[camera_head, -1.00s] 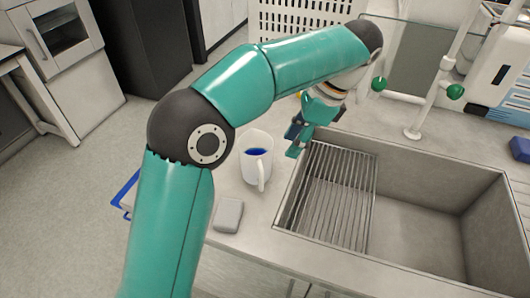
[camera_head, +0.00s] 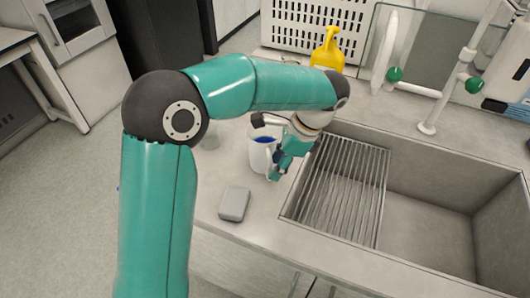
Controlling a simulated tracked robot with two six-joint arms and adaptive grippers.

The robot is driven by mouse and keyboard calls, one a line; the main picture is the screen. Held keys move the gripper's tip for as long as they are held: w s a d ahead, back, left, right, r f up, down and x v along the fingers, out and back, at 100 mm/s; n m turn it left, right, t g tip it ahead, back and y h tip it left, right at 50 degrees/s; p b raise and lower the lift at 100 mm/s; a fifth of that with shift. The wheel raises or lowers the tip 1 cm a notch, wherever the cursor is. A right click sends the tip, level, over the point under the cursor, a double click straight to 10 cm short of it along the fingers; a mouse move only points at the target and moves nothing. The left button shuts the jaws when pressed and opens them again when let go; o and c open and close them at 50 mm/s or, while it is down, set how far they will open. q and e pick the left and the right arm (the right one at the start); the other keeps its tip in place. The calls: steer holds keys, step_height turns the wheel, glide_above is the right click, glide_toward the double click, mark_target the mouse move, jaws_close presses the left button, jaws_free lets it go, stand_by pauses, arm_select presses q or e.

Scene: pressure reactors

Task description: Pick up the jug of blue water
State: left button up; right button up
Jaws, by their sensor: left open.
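The jug of blue water (camera_head: 258,157) is a white jug with blue liquid inside. It stands upright on the counter, left of the sink, with its handle towards the front right. My left gripper (camera_head: 276,166) is at the jug's right side, close to the handle, with its fingers open. The gripper and wrist cover part of the jug's right side and handle. I cannot tell whether a finger touches the handle. My right gripper is not in view.
A grey block (camera_head: 234,203) lies on the counter in front of the jug. The sink (camera_head: 440,222) with a metal drying rack (camera_head: 345,190) is to the right. A yellow bottle (camera_head: 328,50) and a white perforated crate (camera_head: 283,25) stand behind. Green-knobbed taps (camera_head: 394,75) are at the back right.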

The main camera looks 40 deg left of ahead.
arm_select(q)
steer(key=x, duration=0.3)
steer(key=shift+f, duration=0.2)
jaws_close()
